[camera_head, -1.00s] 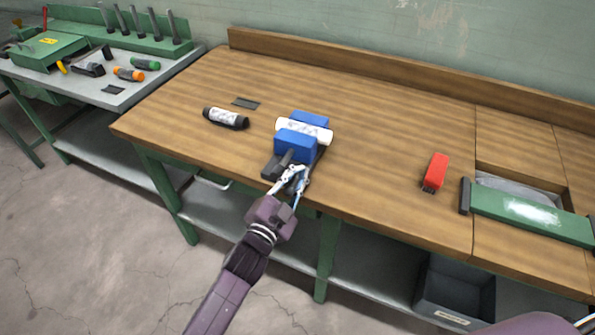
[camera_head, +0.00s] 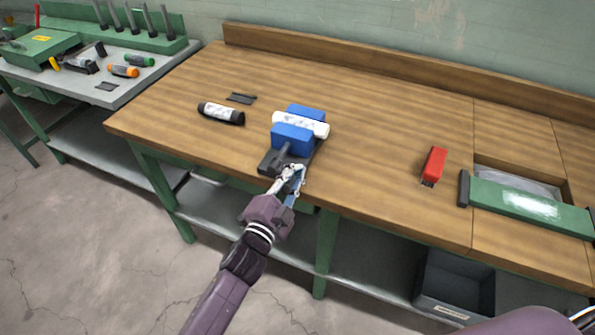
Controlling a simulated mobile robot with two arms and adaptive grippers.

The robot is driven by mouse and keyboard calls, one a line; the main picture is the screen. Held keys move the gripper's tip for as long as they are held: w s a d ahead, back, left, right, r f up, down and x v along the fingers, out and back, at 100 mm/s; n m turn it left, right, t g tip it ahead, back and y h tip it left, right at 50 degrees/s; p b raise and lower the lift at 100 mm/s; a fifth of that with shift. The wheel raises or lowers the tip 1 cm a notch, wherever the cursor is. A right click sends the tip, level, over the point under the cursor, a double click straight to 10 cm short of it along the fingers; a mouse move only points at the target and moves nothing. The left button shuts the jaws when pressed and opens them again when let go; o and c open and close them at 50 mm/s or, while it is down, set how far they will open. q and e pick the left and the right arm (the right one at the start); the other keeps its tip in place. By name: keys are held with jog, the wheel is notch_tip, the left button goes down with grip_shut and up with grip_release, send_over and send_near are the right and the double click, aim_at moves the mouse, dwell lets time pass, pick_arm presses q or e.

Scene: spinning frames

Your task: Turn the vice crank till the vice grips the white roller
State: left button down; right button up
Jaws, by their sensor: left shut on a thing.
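The vice (camera_head: 291,138) with blue jaws sits at the front edge of the wooden workbench. The white roller (camera_head: 301,124) lies between its two blue jaws; I cannot tell whether both jaws touch it. My left gripper (camera_head: 288,177) is at the front of the vice, just off the bench edge, shut on the vice crank. The crank is mostly hidden by the fingers. My right gripper is not in view; only a piece of that arm may show at the bottom right.
A black and white cylinder (camera_head: 221,113) and a dark flat plate (camera_head: 242,98) lie left of the vice. A grey bin (camera_head: 454,287) stands on the lower shelf.

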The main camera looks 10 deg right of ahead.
pick_arm(q)
jog(key=c, duration=2.2)
grip_release()
jog(key=shift+a+f, duration=0.4)
jog(key=shift+o, duration=1.3)
jog(key=shift+s+a+r, duration=0.15)
jog(key=shift+a+r, duration=0.05)
jog(key=shift+d, duration=0.1)
jog(key=shift+s, duration=0.2)
jog(key=v, duration=1.1)
jog(key=shift+a, duration=0.3)
jog(key=shift+s+r, duration=0.1)
jog(key=shift+s, duration=0.05)
